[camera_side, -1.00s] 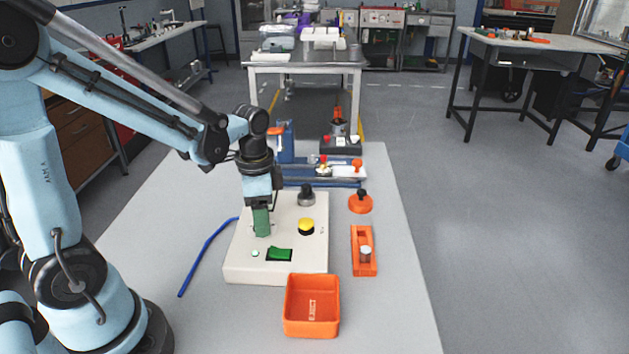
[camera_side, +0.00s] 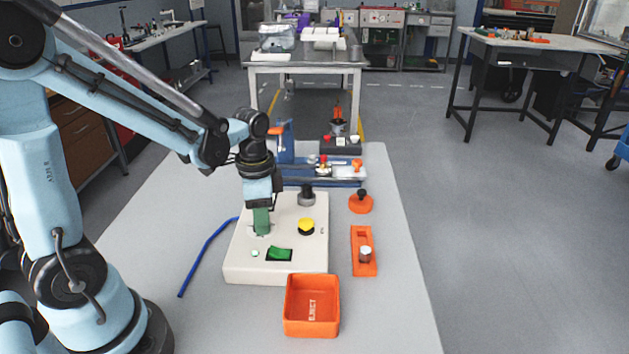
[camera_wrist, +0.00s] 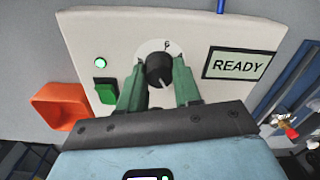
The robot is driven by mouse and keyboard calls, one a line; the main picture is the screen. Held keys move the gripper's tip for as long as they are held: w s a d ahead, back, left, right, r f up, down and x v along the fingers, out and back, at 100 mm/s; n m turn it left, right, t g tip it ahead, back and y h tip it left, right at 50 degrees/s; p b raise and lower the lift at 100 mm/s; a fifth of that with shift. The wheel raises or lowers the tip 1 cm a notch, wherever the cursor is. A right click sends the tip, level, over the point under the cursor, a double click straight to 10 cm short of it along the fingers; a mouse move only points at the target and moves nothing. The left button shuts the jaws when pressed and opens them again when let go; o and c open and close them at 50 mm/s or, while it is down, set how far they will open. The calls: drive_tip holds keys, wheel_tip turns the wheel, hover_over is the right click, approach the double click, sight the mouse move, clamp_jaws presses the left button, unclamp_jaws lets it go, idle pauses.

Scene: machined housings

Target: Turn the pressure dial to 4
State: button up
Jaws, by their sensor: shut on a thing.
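The pressure dial is a black knob (camera_wrist: 159,70) on a white round scale, in the middle of the wrist view. A digit that looks like 6 shows at the scale's top edge; the other marks are hidden by the fingers. A pale pointer line shows on the knob's near part, but I cannot read its value. My gripper (camera_wrist: 160,88) has its green fingers on both sides of the knob, shut on it. In the side view my gripper (camera_side: 262,222) reaches down to the cream control box (camera_side: 236,266), and its fingers hide the knob there.
On the box are a READY display (camera_wrist: 240,65), a green rocker switch (camera_side: 279,254), a yellow button (camera_side: 306,226) and a dark knob (camera_side: 306,194). An orange bin (camera_side: 312,328) stands in front. An orange holder (camera_side: 363,262) lies right; a blue cable (camera_side: 205,250) lies left.

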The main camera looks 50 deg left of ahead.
drive_tip(key=shift+n, duration=0.4)
drive_tip(key=n, duration=0.3)
drive_tip(key=shift+n, duration=0.4)
drive_tip(key=n, duration=0.4)
drive_tip(key=shift+a+n, duration=0.1)
drive_tip(key=shift+n, duration=0.2)
drive_tip(key=n, duration=0.4)
drive_tip(key=shift+n, duration=2.2)
drive_tip(key=shift+a, duration=0.1)
drive_tip(key=o, duration=1)
drive_tip(key=shift+o, duration=0.2)
